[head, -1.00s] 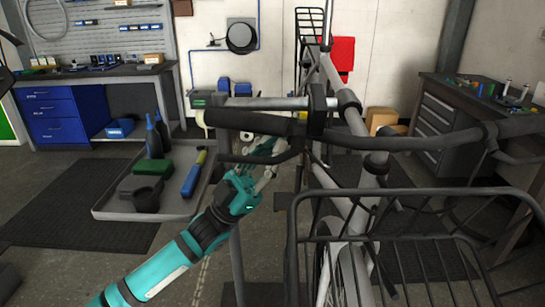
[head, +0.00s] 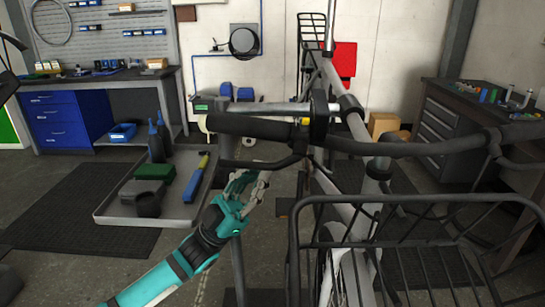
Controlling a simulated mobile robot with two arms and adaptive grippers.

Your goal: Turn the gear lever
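The bike's black handlebar grip (head: 248,126) points left across the middle of the head view. A dark block (head: 318,117) sits at the grip's inner end, and a thin dark lever (head: 258,164) runs below the grip. I cannot tell which of these parts is the gear lever. My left gripper (head: 260,184), on a teal arm, is below the grip and thin lever, apparently apart from them. Its grey fingers look bent and overlap in this view, so their opening is unclear. I see nothing held. My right gripper is out of view.
A black wire front rack (head: 415,243) fills the lower right. A grey tray (head: 180,218) with a bottle, boxes and a blue-yellow tool stands left of the bike. A workbench (head: 110,72) is behind at left, a drawer cabinet (head: 440,125) at right. Floor mats lie at left.

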